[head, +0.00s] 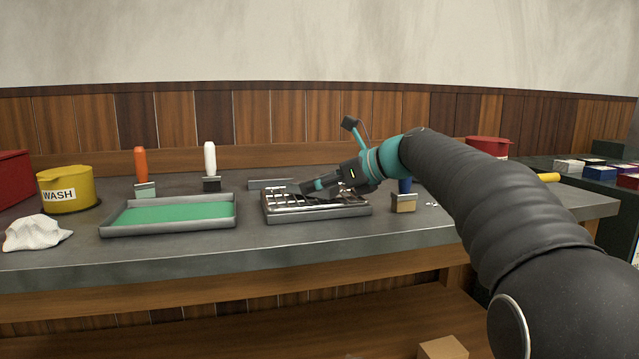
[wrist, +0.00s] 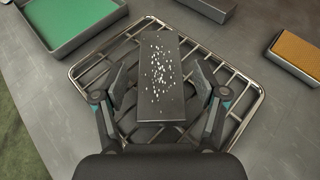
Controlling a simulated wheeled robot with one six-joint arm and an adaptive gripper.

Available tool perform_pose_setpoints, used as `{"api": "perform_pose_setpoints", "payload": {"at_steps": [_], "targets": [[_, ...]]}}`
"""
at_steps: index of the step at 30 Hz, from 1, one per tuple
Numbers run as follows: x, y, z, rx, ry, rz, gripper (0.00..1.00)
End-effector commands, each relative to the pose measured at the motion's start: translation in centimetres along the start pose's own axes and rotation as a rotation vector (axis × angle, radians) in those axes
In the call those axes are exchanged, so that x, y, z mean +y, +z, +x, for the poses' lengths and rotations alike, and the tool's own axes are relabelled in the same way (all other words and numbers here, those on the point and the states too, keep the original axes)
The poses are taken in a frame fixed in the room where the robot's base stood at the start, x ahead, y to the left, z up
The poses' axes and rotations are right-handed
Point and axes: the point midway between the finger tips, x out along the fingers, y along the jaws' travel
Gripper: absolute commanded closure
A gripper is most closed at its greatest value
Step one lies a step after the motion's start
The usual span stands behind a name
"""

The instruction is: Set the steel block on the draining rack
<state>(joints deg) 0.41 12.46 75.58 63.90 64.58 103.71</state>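The steel block is a dark flat bar with pale specks on its top. In the wrist view the block (wrist: 160,75) lies lengthwise over the wire bars of the draining rack (wrist: 85,68). It looks laid on the bars, though its underside is hidden. My gripper (wrist: 161,88) is open, one finger on each side of the block, with a visible gap at both sides. In the head view my gripper (head: 314,187) is low over the rack (head: 318,213), which stands in a grey tray on the bench. The block is hard to make out there.
A tray with a green floor (head: 170,229) stands left of the rack. A grey bar (head: 272,184) lies behind the rack. A yellow WASH tub (head: 66,189) and white cloth (head: 36,232) are far left.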

Motion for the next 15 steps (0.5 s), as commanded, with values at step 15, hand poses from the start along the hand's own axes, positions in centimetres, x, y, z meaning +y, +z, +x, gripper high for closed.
{"api": "perform_pose_setpoints", "payload": {"at_steps": [15], "targets": [[0.0, 0.3, -3.5, -0.001, -0.003, 0.000, 0.29]]}}
